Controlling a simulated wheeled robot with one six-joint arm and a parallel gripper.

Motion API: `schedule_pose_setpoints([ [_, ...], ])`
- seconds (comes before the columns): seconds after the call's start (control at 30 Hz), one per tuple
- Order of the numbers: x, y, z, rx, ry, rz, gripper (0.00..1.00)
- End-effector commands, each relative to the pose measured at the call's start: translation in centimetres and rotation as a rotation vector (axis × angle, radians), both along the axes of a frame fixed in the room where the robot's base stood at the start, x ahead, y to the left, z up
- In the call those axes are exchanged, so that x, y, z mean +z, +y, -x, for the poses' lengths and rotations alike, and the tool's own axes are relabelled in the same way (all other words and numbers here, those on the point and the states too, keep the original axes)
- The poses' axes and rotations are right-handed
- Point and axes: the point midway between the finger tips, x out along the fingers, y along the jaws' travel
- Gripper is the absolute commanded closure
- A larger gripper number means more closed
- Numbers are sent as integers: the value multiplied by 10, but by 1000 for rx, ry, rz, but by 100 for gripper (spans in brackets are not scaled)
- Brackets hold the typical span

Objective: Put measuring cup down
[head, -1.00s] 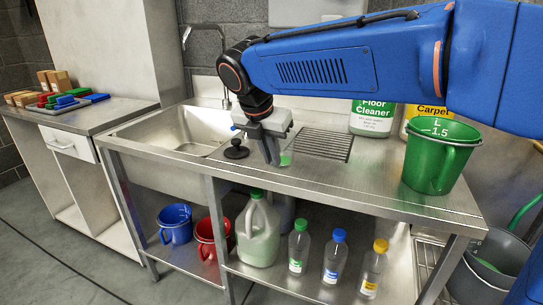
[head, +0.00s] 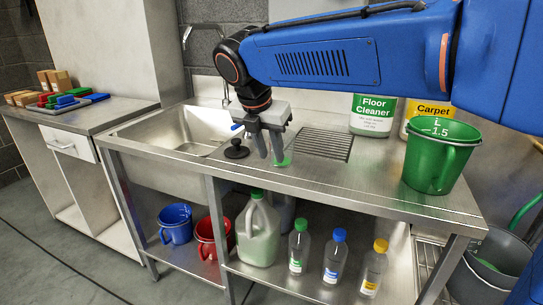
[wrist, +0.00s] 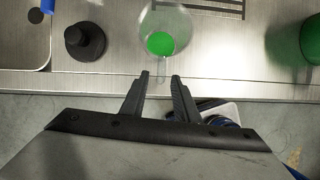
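The measuring cup is clear with green in the bottom. In the wrist view the cup (wrist: 165,20) stands on the steel counter, just ahead of my fingertips, with its handle pointing toward the gap between them. In the head view the cup (head: 284,159) is partly hidden behind my gripper (head: 270,160). My gripper's two fingers are apart in the wrist view (wrist: 161,76), with no grip on the cup visible. The fingers point down at the counter near its front edge.
A black plug (head: 236,149) stands left of the cup by the sink (head: 170,135). A ribbed drain area (head: 325,144) lies behind to the right. A green bucket-like jug (head: 432,160) stands at the right. Floor cleaner (head: 373,115) stands at the back.

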Motion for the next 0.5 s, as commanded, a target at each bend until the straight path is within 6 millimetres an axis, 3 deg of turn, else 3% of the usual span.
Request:
schedule_pose_setpoints([
  [0.3,58,11,22,2,-2,-3,72],
  [0.5,83,15,31,2,-2,-2,72],
])
